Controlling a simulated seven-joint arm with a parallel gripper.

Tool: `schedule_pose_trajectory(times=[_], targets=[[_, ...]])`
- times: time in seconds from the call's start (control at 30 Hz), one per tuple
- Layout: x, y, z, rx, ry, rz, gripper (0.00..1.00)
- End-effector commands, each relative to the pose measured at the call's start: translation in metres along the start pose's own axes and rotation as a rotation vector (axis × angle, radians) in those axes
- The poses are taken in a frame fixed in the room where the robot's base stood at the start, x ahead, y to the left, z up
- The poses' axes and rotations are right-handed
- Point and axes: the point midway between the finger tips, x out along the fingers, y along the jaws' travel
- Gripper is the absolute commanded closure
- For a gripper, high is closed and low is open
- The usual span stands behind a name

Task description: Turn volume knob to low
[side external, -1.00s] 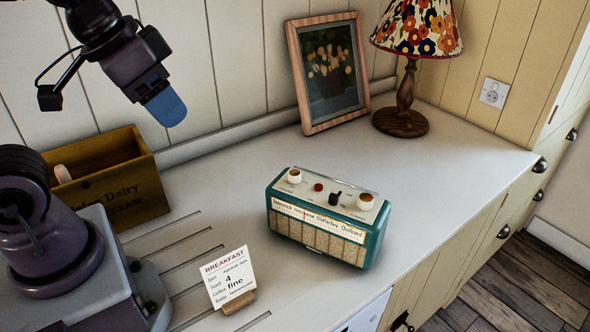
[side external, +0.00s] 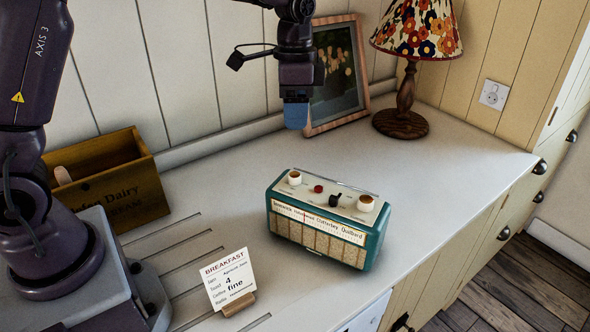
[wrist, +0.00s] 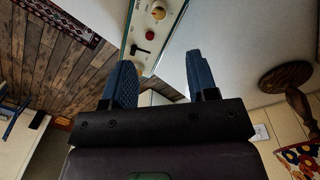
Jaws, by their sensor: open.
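A teal radio (side external: 318,225) stands on the white counter. Its cream top panel carries a white knob with a brown cap at the left (side external: 294,177), a red button (side external: 318,188), a black pointer control (side external: 335,200) and a similar white knob at the right (side external: 365,203). The labels are too small to read, so I cannot tell which is the volume knob. My gripper (side external: 296,116) hangs empty above and behind the radio, pointing down. In the wrist view its two blue fingers (wrist: 160,60) are apart, and the radio's top (wrist: 151,22) shows beyond the left finger.
A breakfast card (side external: 228,280) on a wooden stand is left of the radio. A wooden crate (side external: 110,185) stands at the left. A picture frame (side external: 308,128) and a lamp (side external: 402,122) stand at the back. The counter right of the radio is clear.

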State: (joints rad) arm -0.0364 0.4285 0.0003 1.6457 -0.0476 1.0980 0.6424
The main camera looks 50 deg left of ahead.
Motion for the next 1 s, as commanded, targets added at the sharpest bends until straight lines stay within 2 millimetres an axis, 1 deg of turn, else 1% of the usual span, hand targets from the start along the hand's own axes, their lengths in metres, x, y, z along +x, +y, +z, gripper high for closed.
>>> schedule_pose_trajectory(times=[0.17,0.5,0.6,0.7,0.8,1.0], targets=[[0.019,0.001,0.001,0.008,-0.004,0.003,0.47],[0.089,0.001,0.001,0.006,-0.005,0.004,0.47],[0.106,0.001,0.001,0.006,-0.004,0.002,0.47],[0.118,0.001,0.001,0.006,-0.003,0.001,0.47],[0.125,0.001,0.001,0.006,-0.002,0.001,0.47],[0.129,0.001,0.001,0.005,0.0,0.0,0.47]])
